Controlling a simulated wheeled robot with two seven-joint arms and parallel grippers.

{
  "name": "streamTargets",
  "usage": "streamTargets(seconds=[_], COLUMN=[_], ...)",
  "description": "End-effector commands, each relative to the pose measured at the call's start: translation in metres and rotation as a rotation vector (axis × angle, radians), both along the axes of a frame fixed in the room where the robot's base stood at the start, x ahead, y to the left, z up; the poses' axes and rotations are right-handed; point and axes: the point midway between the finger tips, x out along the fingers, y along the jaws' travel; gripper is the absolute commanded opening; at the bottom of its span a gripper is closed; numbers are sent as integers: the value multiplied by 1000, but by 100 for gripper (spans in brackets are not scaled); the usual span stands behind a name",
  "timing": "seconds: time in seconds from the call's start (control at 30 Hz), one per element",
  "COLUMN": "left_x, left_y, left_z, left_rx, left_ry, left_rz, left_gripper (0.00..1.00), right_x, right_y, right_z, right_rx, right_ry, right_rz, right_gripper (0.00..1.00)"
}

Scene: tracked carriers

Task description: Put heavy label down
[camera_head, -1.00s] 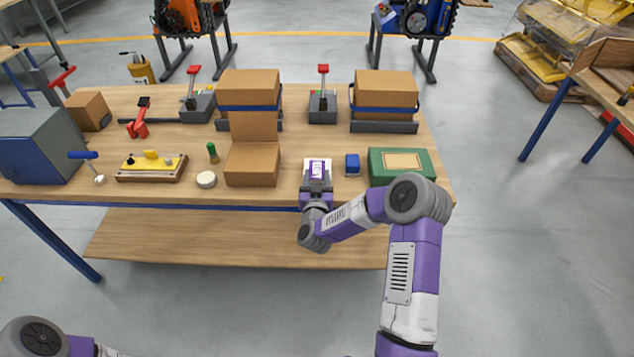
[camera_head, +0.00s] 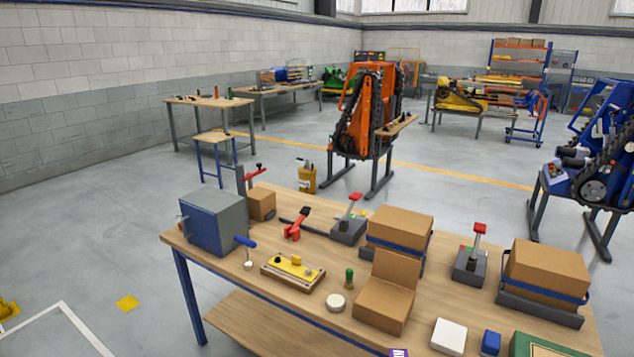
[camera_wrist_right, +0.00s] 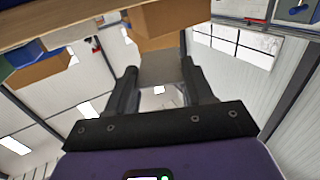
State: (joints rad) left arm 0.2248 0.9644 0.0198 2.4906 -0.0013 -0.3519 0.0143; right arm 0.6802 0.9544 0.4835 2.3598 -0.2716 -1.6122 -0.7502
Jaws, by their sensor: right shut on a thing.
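My right gripper (camera_wrist_right: 160,72) shows in the right wrist view, its two dark fingers on either side of a flat grey piece, seemingly the back of the label (camera_wrist_right: 160,64). A small purple and white piece, seemingly the label's printed face (camera_head: 398,352), is cut off by the bottom edge of the head view. It is just in front of the small cardboard box (camera_head: 384,303) and left of the white block (camera_head: 449,336). The label's wording is unreadable. My right arm is out of the head view. My left gripper is in neither current view.

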Motion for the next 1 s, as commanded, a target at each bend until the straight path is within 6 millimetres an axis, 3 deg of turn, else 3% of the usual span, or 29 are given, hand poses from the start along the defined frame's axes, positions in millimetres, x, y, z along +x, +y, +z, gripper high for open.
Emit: streamTargets(seconds=[0.1,0.23,1.0], left_x=[0,0,0], left_y=[0,0,0], left_z=[6,7,6], left_rx=[0,0,0], left_ry=[0,0,0], left_rz=[0,0,0], left_gripper=[43,43,43], right_x=[-21,-31,-31], right_y=[26,40,41], right_z=[0,1,1], right_rx=[2,-2,-6], right_ry=[1,-1,-3], right_rz=[77,116,120], right_gripper=[24,24,24])
